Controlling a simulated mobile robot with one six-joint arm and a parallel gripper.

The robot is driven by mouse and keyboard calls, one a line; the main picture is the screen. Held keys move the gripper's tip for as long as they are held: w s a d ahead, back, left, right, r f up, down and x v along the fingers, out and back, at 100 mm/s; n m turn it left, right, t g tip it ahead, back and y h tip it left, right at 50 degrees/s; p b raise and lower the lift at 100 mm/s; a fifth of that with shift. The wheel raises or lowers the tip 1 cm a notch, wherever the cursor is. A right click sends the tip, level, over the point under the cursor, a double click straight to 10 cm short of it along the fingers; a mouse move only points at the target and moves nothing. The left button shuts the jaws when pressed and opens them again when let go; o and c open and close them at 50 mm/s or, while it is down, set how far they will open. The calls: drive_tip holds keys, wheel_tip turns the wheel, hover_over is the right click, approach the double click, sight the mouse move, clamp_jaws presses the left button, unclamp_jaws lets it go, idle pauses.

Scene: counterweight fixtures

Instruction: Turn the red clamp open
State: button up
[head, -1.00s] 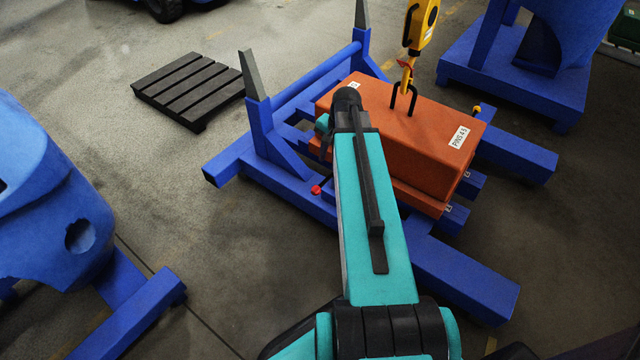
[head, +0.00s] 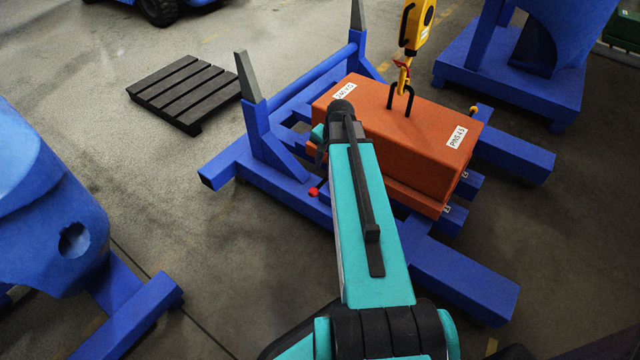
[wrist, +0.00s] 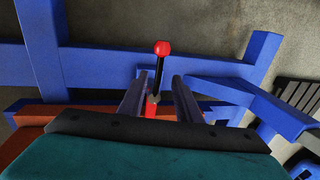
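The red clamp shows in the wrist view as a black lever with a red knob (wrist: 162,48) on top and a red base (wrist: 151,108). In the head view its red knob (head: 314,191) sticks out at the near side of the blue frame, left of my arm. My gripper (wrist: 158,88) is open in the wrist view, with one finger on each side of the lever. A gap shows on both sides, and I cannot tell whether either finger touches it. In the head view my wrist hides most of the gripper and the lever's lower part.
Orange weight blocks (head: 420,140) sit on the blue frame (head: 465,280), right beside my arm. A yellow hoist hook (head: 406,75) meets the top block's handle. A dark pallet (head: 185,90) lies behind left. A blue machine (head: 45,190) stands at left. Open floor lies between.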

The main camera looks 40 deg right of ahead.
sight(320, 185)
drive_tip(key=f, duration=0.3)
drive_tip(key=w+f+b, duration=0.1)
drive_tip(key=f, duration=0.5)
drive_tip(key=shift+w+a+b, duration=0.3)
drive_tip(key=shift+w+b, duration=0.1)
clamp_jaws()
